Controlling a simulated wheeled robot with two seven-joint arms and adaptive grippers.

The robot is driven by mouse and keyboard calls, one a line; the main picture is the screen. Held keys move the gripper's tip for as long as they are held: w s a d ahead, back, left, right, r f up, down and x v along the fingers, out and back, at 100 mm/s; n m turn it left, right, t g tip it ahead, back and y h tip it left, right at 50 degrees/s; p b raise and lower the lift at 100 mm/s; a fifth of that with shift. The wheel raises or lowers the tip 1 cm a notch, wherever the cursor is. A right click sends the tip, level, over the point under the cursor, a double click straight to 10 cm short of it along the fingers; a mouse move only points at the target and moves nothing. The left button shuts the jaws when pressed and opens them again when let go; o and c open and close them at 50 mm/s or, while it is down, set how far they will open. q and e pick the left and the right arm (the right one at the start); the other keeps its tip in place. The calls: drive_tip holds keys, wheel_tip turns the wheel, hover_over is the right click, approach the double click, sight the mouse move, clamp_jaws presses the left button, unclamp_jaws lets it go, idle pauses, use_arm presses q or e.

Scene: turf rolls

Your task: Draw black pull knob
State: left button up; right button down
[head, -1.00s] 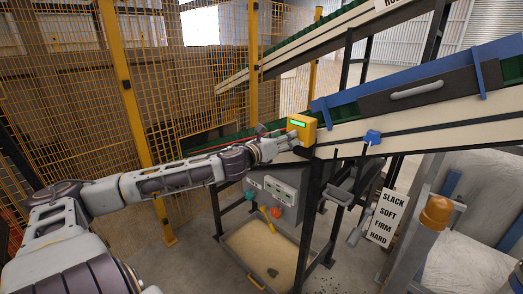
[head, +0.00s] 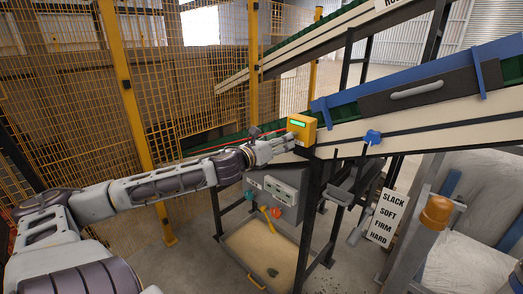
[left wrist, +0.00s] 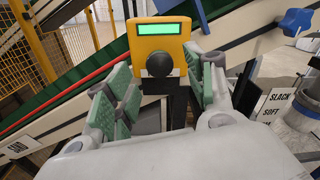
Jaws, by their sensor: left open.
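The black pull knob (left wrist: 159,65) sits on the front of a yellow box (left wrist: 160,38) with a green display, in the left wrist view. The yellow box (head: 301,129) also shows in the head view, at the edge of the sloping conveyor; its knob cannot be made out there. My left gripper (left wrist: 161,82) is open, with green-padded fingers on both sides of the knob line and visible gaps to it. In the head view my left gripper (head: 285,146) reaches toward the box from the left. My right gripper is not in view.
A blue knob (head: 372,137) is on the conveyor side (head: 400,128) to the right. Below are a grey control box (head: 275,192) and a sand-coloured tray (head: 240,240). A yellow mesh fence (head: 185,80) stands behind my arm.

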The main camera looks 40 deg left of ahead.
use_arm(q)
drive_tip(key=s, duration=0.8)
drive_tip(key=shift+s+a, duration=0.2)
drive_tip(key=shift+a, duration=0.2)
idle(0.5)
idle(0.5)
drive_tip(key=shift+a+f, duration=0.1)
